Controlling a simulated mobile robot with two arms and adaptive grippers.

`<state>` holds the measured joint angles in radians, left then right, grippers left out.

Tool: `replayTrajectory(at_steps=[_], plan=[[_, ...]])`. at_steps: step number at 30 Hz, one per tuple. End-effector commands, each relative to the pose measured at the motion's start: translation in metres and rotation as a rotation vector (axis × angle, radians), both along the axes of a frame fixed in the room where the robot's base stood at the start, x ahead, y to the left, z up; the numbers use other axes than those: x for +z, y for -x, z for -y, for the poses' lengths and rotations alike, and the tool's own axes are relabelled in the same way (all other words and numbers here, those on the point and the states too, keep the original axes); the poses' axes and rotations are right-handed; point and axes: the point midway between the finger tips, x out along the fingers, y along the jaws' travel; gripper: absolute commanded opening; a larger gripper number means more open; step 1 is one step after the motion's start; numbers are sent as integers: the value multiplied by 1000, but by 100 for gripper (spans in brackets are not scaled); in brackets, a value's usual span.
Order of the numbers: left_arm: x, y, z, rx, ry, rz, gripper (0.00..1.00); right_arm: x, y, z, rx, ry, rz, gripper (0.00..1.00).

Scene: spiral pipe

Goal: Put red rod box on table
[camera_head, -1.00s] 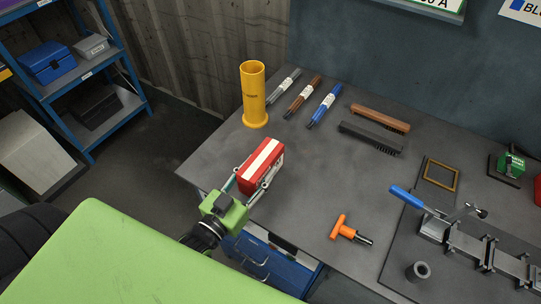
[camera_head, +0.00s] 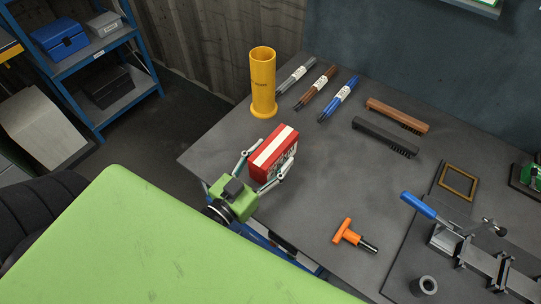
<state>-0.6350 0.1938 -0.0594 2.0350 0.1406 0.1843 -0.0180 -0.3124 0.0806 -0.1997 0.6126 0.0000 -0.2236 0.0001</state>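The red rod box (camera_head: 286,140), red with a white stripe across its top, is near the left edge of the table (camera_head: 315,190) in the head view. It looks upright at table height, but whether its underside touches the table is hidden. My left gripper (camera_head: 267,164), with a green body, reaches it from the lower left, with one finger on each side. Whether the fingers press on the box or stand slightly apart is not clear. My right gripper is not in view.
A yellow tube (camera_head: 263,80) stands behind the box. Several markers and two brushes (camera_head: 385,136) lie at the back. An orange-handled tool (camera_head: 346,234) and a clamp with a blue lever (camera_head: 420,205) are to the right. The table's middle is clear.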

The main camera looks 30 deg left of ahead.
Motion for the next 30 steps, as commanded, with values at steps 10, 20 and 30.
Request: replayTrajectory(at_steps=[10,20,30], plan=[[1,5,-1,0,0,-2,54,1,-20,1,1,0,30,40],[-1,63,-9,0,-1,-5,54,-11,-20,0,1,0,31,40],[1,112,-16,0,-1,-2,54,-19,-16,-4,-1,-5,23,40]])
